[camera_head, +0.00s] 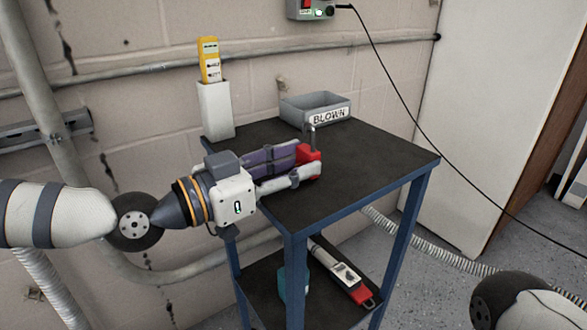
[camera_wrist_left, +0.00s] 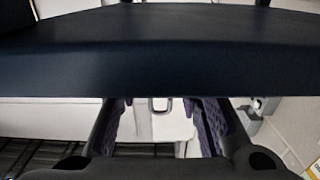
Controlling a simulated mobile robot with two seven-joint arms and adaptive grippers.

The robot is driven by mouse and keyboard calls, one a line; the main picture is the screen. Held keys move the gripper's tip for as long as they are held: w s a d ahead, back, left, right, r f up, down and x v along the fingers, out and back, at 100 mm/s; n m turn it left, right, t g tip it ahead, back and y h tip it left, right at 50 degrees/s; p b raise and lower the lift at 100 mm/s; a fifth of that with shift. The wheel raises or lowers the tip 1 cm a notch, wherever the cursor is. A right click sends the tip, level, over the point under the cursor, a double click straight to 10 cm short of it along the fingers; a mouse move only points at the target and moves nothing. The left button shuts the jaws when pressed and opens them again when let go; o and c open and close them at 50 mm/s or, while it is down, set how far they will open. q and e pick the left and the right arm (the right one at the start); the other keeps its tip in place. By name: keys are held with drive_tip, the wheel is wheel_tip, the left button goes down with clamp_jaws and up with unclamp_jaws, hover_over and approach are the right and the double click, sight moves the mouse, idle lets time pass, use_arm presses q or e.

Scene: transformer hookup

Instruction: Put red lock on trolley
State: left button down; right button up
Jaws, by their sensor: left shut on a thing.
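The red lock (camera_head: 309,158) has a grey shackle pointing up. My left gripper (camera_head: 303,164) comes in from the left and is shut on the red lock, over the near left part of the trolley's dark top (camera_head: 375,165). I cannot tell whether the lock touches the top. The left wrist view shows the grey shackle (camera_wrist_left: 158,104) between the purple-padded fingers (camera_wrist_left: 160,125), and a dark band across the frame. My right gripper is out of view; only part of my right arm shows at the lower right.
A grey bin labelled BLOWN (camera_head: 316,107) stands at the trolley's back. A white holder (camera_head: 216,112) with a yellow meter (camera_head: 209,60) is at the back left corner. The lower shelf holds a tester (camera_head: 342,272) and a teal object (camera_head: 294,282). The top's right part is clear.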

use_arm(q)
drive_tip(key=shift+f, duration=0.15)
drive_tip(key=shift+f, duration=0.25)
drive_tip(key=c, duration=1.1)
unclamp_jaws()
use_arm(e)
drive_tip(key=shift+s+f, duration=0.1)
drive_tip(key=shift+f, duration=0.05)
use_arm(q)
drive_tip(key=shift+r, duration=0.2)
drive_tip(key=shift+s+a+r, duration=0.1)
drive_tip(key=shift+a, duration=0.15)
drive_tip(key=b+v, duration=0.2)
drive_tip(key=v, duration=0.9)
drive_tip(key=shift+s+a, duration=0.2)
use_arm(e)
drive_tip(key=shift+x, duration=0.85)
